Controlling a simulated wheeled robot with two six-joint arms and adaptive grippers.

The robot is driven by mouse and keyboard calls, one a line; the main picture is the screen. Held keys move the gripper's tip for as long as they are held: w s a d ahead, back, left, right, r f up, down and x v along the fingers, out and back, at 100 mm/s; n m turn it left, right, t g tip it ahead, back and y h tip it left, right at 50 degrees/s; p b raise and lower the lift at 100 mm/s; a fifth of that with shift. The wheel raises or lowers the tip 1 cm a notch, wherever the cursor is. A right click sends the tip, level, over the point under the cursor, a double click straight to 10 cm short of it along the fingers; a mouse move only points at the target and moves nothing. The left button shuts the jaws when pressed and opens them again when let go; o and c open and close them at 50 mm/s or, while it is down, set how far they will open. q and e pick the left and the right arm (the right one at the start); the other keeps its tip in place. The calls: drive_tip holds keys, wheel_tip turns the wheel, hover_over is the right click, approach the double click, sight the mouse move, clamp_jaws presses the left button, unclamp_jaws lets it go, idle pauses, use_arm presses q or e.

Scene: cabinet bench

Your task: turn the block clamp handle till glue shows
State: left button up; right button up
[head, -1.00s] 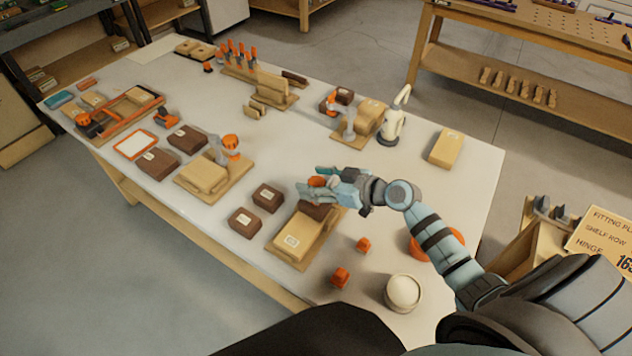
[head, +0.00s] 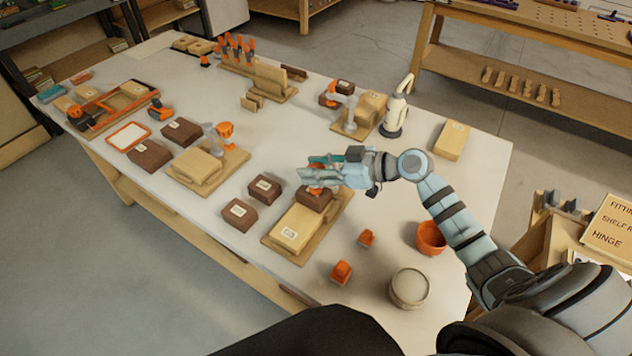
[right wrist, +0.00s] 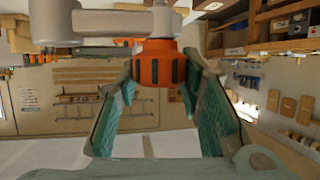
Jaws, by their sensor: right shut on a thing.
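The right gripper (head: 312,172) is above the front wooden block clamp, shut on its orange handle (right wrist: 158,66). In the right wrist view the green finger pads close on either side of the ribbed orange knob, below a grey clamp arm (right wrist: 100,27). In the head view the gripper hides most of the handle. I see no glue along the visible edges; the joint is partly hidden. The left gripper is not in view.
Two dark blocks (head: 239,214) lie left of the clamp. Two small orange pieces (head: 341,272), a pale round pot (head: 409,288) and an orange cup (head: 431,237) stand to its right. Other clamps (head: 205,168) stand farther back. A white bottle (head: 396,115) stands behind the gripper.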

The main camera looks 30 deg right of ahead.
drive_tip(key=shift+f+b, duration=0.25)
drive_tip(key=shift+b, duration=0.15)
drive_tip(key=shift+r+n+g, duration=0.25)
drive_tip(key=shift+n+g, duration=0.05)
drive_tip(key=shift+g, duration=0.1)
drive_tip(key=o, duration=1.2)
drive_tip(key=shift+c, duration=0.2)
drive_tip(key=v, duration=1.2)
drive_tip(key=shift+f, duration=0.15)
drive_tip(key=shift+d, duration=0.1)
